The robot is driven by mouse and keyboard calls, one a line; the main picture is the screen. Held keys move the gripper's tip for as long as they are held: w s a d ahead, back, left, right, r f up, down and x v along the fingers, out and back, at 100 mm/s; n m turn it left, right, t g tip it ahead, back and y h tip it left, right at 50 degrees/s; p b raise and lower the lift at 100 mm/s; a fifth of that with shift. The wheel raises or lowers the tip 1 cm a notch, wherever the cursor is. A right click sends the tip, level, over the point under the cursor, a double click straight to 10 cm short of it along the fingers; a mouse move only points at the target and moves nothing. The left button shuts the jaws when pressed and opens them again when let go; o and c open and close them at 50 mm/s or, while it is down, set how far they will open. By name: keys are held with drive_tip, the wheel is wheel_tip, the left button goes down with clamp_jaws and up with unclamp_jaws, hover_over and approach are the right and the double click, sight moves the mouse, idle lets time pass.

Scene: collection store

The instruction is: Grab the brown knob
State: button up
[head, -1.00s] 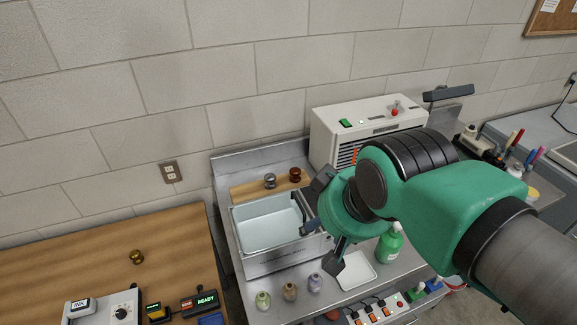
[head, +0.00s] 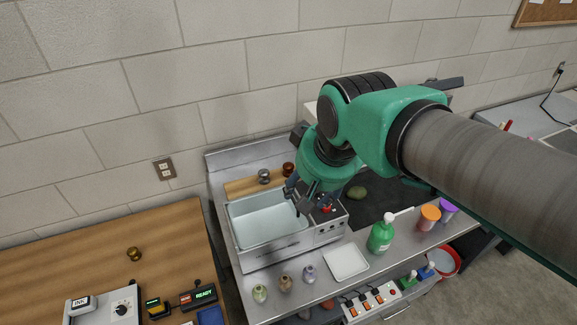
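A reddish-brown knob (head: 288,169) stands on a wooden board (head: 238,187) behind the basin, in the head view. A grey metallic knob (head: 264,176) stands on the same board, to its left. My gripper (head: 297,198) points down over the right end of the basin, just in front of the brown knob and apart from it. Its dark fingers look spread, with nothing seen between them. My wrist hides part of the area right of the knob.
The white basin (head: 235,235) lies left of and below my gripper. A green bottle (head: 381,235), a white tray (head: 346,262) and several small bottles (head: 285,283) stand in front. A brass knob (head: 134,254) is on the left table. A block wall rises behind.

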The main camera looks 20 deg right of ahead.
drive_tip(key=w+d+r+g+p, duration=0.1)
drive_tip(key=w+d+r+p, duration=0.15)
drive_tip(key=w, duration=0.65)
drive_tip(key=m+g+p, duration=0.3)
drive_tip(key=m+p, duration=0.1)
drive_tip(key=p, duration=0.6)
hover_over(288, 164)
drive_tip(key=s, duration=0.1)
wheel_tip(288, 164, down, 15)
drive_tip(key=shift+s+a, duration=0.15)
drive_tip(key=shift+a, duration=0.05)
drive_tip(key=shift+f, duration=0.1)
drive_tip(key=shift+w+d+f+p, duration=0.1)
drive_tip(key=shift+w+f+p, duration=0.15)
drive_tip(key=shift+f, duration=1.9)
drive_tip(key=shift+w+d+f+p, duration=0.1)
drive_tip(key=shift+w+f, duration=0.1)
drive_tip(key=shift+f, duration=1.9)
drive_tip(key=shift+w+d+f, duration=0.1)
drive_tip(key=shift+f, duration=1.2)
drive_tip(key=shift+w+f, duration=0.1)
drive_tip(key=shift+f, duration=1.15)
